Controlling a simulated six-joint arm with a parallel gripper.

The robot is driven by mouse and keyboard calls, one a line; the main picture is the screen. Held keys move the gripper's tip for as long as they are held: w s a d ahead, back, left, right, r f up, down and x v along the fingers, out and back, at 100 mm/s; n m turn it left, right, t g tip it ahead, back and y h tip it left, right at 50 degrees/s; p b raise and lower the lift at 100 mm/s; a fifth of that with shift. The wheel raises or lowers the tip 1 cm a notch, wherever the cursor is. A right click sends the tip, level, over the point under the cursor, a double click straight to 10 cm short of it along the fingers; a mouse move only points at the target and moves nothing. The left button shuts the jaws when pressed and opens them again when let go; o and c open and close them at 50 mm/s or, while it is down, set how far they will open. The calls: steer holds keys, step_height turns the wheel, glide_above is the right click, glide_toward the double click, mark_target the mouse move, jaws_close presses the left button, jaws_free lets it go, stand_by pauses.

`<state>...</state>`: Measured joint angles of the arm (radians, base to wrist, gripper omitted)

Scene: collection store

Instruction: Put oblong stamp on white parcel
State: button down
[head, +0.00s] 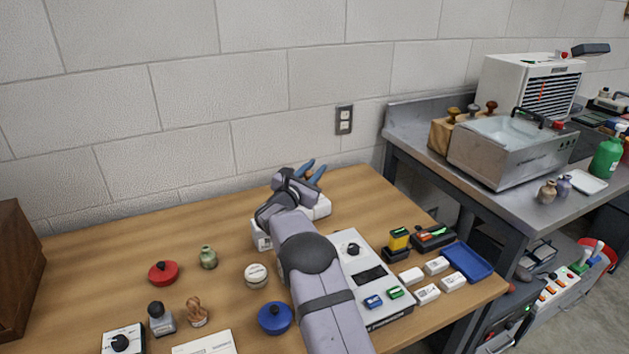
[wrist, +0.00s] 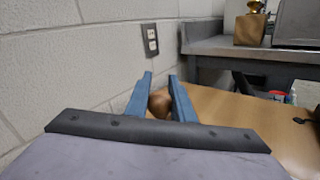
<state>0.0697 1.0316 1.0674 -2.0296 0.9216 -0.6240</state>
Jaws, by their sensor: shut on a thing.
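My gripper (head: 314,170) is over the back of the wooden table, near the wall. Its blue fingers (wrist: 160,95) are closed around a brown rounded wooden knob (wrist: 159,102), which looks like a stamp handle. The base of the held thing is hidden, so its oblong shape cannot be confirmed.
A pale control box (head: 347,285) stands right of my arm, with several small white boxes (head: 427,294) and a blue tray (head: 468,263) beyond. The back-left tabletop is clear.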

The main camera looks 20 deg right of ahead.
steer(key=shift+f, duration=1.8)
steer(key=shift+f, duration=0.25)
steer(key=c, duration=1.5)
jaws_free()
steer(key=shift+r, duration=0.1)
steer(key=shift+c, duration=0.2)
steer(key=shift+r, duration=0.15)
steer(key=shift+s+a, duration=0.1)
steer(key=shift+a, duration=0.05)
